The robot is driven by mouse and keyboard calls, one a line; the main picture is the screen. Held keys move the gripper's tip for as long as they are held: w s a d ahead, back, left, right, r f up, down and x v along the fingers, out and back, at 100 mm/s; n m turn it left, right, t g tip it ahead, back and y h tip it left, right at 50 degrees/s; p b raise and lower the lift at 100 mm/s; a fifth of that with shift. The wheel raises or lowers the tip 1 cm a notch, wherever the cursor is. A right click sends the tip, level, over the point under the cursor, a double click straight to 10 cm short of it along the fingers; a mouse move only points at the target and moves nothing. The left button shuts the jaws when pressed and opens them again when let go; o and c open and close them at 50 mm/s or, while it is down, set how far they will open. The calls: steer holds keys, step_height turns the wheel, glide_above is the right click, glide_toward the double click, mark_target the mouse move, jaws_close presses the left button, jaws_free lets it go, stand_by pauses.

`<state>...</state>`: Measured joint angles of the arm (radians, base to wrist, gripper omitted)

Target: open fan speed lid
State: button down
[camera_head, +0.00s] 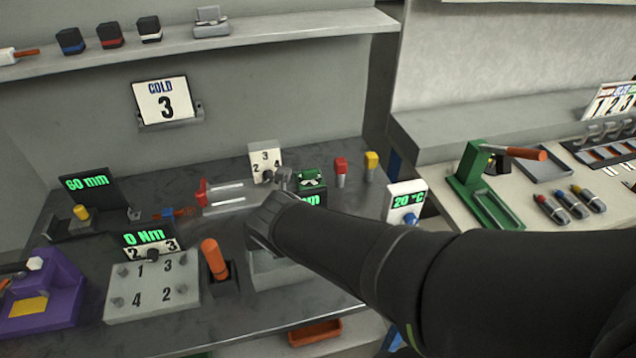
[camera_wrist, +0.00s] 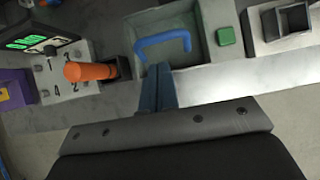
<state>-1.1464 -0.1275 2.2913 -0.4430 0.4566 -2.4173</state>
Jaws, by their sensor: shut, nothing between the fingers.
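No label reading "fan speed" is legible, so I cannot be sure which part is its lid. In the wrist view a blue U-shaped handle (camera_wrist: 163,42) is on a grey box-like fixture (camera_wrist: 208,28), with a green square button (camera_wrist: 226,36) at its right. My gripper (camera_wrist: 158,68) is shut and empty, its fingertips just on the near side of the blue handle. I cannot tell whether they touch it. In the head view my arm covers most of the grey fixture (camera_head: 275,272) and hides the handle and fingertips.
An orange lever (camera_head: 214,258) stands close left of the fixture, beside the numbered block (camera_head: 152,288). A numbered dial plate (camera_head: 265,156) and a red-ended clear part (camera_head: 222,193) are behind. A green press (camera_head: 486,190) stands on the right bench.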

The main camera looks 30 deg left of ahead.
steer(key=shift+x, duration=2.45)
steer(key=shift+r, duration=0.1)
steer(key=shift+w+a+r, duration=0.65)
steer(key=shift+r, duration=0.2)
steer(key=w+a+r, duration=0.3)
steer(key=w+a, duration=0.5)
steer(key=shift+r, duration=0.3)
steer(key=shift+w+a, duration=0.1)
steer(key=w+a+r, duration=0.3)
steer(key=r, duration=0.5)
steer(key=shift+w+r, duration=0.2)
steer(key=shift+r, duration=0.2)
